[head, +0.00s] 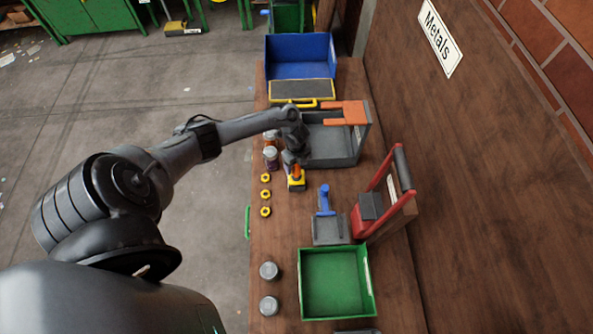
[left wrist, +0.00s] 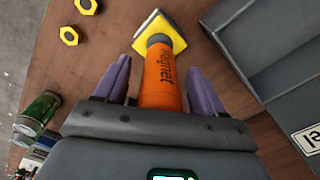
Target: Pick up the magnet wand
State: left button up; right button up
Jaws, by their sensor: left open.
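In the left wrist view the orange handle (left wrist: 161,78) reads "Magnet", and the yellow head lies beyond the fingertips. My left gripper (head: 294,164) is over the wand. Its two purple fingers (left wrist: 158,66) are open, one on each side of the handle, with a visible gap on both sides. The arm hides part of the wand in the head view. My right gripper is not in view.
A grey tray (head: 332,159) stands close to the right of the wand. Yellow nuts (head: 265,192) and jars (head: 271,155) lie to its left. A blue bin (head: 301,68) is behind; a blue-handled tool (head: 324,201), red-framed carrier (head: 378,190) and green bin (head: 336,249) are in front.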

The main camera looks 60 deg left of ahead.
pick_arm(q)
jog(key=c, duration=1.2)
